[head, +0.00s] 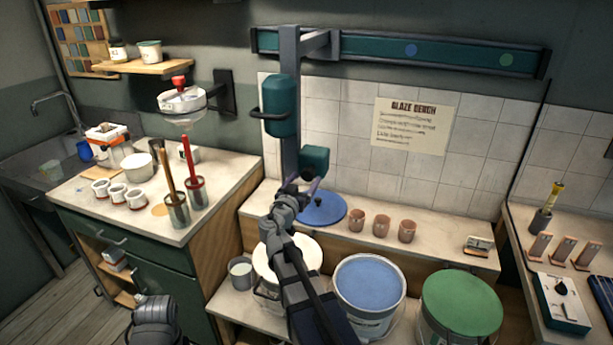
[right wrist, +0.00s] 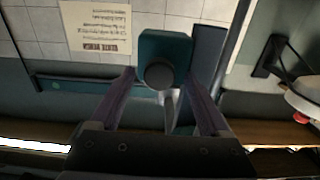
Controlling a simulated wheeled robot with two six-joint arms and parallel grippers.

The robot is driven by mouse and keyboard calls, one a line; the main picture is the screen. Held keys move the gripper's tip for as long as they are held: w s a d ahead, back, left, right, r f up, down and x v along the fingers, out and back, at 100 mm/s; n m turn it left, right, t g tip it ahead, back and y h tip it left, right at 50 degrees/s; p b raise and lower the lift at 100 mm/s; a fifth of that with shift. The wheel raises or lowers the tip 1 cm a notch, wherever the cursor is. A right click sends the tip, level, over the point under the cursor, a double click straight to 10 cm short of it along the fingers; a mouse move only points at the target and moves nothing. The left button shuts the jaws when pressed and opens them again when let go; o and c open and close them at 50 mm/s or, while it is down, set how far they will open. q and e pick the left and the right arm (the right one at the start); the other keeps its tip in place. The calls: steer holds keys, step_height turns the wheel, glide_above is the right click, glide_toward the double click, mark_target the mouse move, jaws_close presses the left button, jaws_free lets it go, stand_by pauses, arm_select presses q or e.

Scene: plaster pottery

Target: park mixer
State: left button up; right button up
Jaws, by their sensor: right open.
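The mixer hangs from a dark green wall rail (head: 430,52) by a grey arm. Its parts are a teal cylinder (head: 281,108) with a handle loop, a grey upright (head: 290,150) and a small teal box (head: 315,161) low down. My right gripper (head: 304,187) is just below and in front of this box. In the right wrist view the teal box (right wrist: 178,48) carries a round dark knob (right wrist: 159,75), seen between the open fingers (right wrist: 163,100); contact cannot be told. The mixer's lower end is hidden behind my right arm. My left gripper is not in view.
A white bucket (head: 295,252), a blue glaze bucket (head: 370,284) and a green one (head: 461,303) stand low in front. A blue lid (head: 325,210) and three clay cups (head: 381,226) sit on the ledge behind. The left counter (head: 222,180) holds tools in pots and white cups.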

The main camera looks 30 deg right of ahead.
mark_target(306, 177)
steer(key=shift+x, duration=1.65)
jaws_close()
